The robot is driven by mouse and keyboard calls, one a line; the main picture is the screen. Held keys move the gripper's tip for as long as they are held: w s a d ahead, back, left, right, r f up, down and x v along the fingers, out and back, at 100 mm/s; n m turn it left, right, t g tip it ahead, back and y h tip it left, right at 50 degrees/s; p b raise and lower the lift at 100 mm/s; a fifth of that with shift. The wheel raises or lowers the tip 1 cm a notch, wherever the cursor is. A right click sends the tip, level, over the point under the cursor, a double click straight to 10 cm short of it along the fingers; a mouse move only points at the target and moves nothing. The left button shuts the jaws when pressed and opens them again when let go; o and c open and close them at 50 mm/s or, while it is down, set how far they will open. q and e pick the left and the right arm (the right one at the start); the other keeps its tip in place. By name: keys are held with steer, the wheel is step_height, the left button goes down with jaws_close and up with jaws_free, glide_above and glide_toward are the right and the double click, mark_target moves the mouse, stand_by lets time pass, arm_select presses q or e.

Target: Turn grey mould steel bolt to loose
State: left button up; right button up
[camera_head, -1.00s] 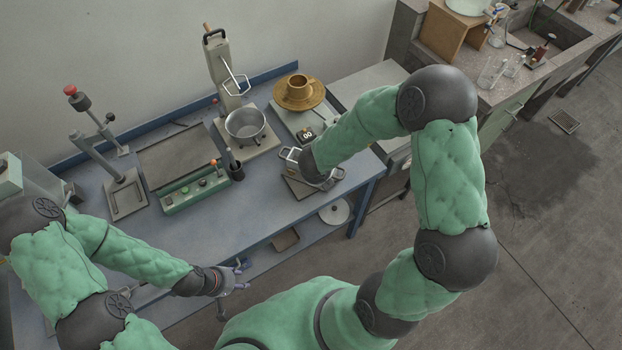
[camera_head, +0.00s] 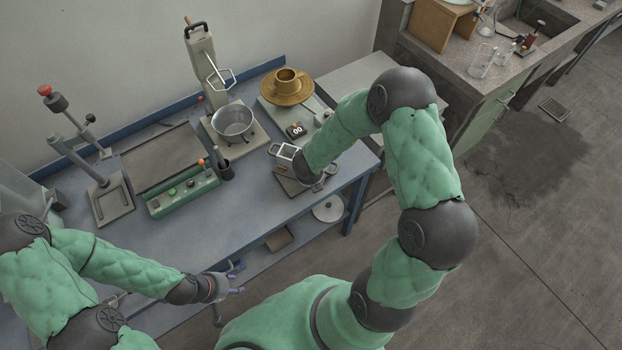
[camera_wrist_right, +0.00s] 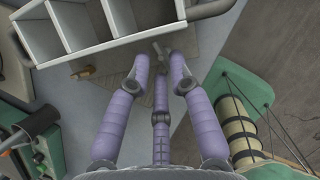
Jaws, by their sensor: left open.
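The grey three-compartment mould (camera_wrist_right: 96,40) fills the top of the right wrist view. Part of it shows in the head view (camera_head: 284,151), beside my right wrist. A small grey steel bolt (camera_wrist_right: 160,49) stands by the mould's near side, around the gap between my right fingertips. My right gripper (camera_wrist_right: 160,66) has its purple fingers apart and shows no clear contact with the bolt. In the head view the right wrist hides most of the right gripper. My left gripper (camera_head: 236,279) is open and empty, low in front of the bench edge.
On the blue bench (camera_head: 262,198) stand a metal bowl (camera_head: 233,122), a brass flanged vessel (camera_head: 287,86), a green control box (camera_head: 182,192) and a lever press (camera_head: 100,190). A brass-coloured piece (camera_wrist_right: 84,72) lies near the mould.

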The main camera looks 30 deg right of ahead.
steer(key=shift+w+d+f, duration=0.2)
steer(key=shift+f, duration=0.45)
jaws_close()
